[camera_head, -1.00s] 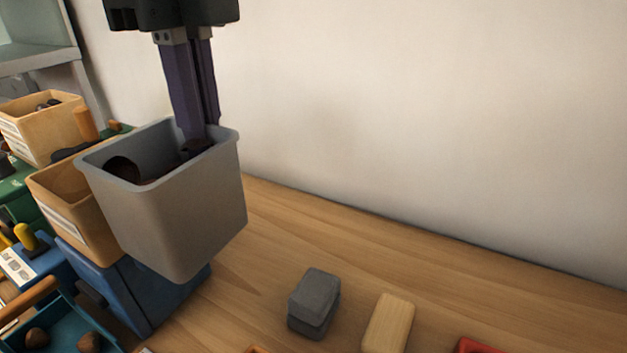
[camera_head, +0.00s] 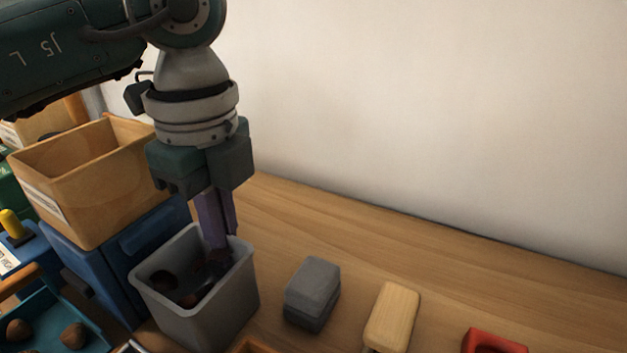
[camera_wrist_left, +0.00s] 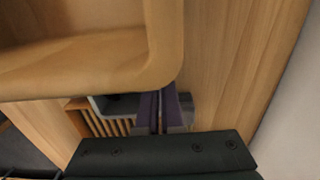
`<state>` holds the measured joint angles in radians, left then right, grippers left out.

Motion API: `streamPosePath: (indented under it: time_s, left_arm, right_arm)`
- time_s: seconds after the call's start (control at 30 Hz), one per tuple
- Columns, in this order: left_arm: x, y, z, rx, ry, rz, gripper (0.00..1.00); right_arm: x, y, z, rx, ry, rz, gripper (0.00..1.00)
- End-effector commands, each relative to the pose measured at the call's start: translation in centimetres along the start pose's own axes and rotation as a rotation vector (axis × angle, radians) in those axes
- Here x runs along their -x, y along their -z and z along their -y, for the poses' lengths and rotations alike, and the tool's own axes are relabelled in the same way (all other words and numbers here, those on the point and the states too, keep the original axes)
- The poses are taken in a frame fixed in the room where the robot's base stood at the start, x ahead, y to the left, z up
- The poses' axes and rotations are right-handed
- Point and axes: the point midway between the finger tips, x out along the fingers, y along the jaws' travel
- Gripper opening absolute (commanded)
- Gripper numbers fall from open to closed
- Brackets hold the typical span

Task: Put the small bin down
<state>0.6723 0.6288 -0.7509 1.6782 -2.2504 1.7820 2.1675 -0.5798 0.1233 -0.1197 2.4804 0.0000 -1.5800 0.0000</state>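The small grey bin (camera_head: 205,318) is at the lower left of the head view, roughly upright, with dark brown chestnuts (camera_head: 190,298) inside. My left gripper (camera_head: 218,250) points down at its back right rim, fingers close together and shut on the bin wall; the fingertips are partly hidden. The bin is low, at or just above the wooden table; its underside is hidden, so contact is unclear. In the left wrist view the fingers (camera_wrist_left: 160,108) are close together, with a bit of grey bin beside them. My right gripper is not in view.
A wooden bin (camera_head: 100,205) on a blue box (camera_head: 130,255) stands close left of the grey bin. To its right are a grey block (camera_head: 312,290), a pale wooden block (camera_head: 392,315) and a red object (camera_head: 492,342). The table (camera_head: 450,260) is bare towards the wall.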

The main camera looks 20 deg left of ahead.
Motion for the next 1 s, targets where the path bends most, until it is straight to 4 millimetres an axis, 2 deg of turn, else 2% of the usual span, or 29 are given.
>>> streamPosePath:
  time_s: [0.17, 0.4, 0.47, 0.67, 0.8, 0.87, 1.0]
  left_arm:
    - [-0.3, 0.0, 0.0, 0.000, 0.000, 0.000, 0.00]
    - [-0.3, 0.0, 0.0, 0.000, 0.000, 0.000, 0.28]
    - [-0.3, 0.0, 0.0, 0.000, 0.000, 0.000, 0.33]
    - [-0.2, 0.0, 0.0, 0.000, 0.000, 0.000, 0.33]
    - [0.6, 0.0, 0.1, 0.000, 0.002, -0.001, 0.33]
    - [1.5, 0.0, 0.1, 0.000, 0.003, 0.000, 0.33]
    - [4.5, 0.0, 0.2, 0.000, 0.007, -0.002, 0.33]
  right_arm:
    - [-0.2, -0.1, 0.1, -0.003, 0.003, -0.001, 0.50]
    - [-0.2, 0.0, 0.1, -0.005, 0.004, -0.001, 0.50]
    - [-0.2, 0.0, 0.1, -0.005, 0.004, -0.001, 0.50]
    - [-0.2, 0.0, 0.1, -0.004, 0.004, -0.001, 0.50]
    - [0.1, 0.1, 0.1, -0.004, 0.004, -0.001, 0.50]
    - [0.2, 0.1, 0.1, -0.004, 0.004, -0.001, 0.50]
    - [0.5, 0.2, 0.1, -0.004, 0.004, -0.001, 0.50]
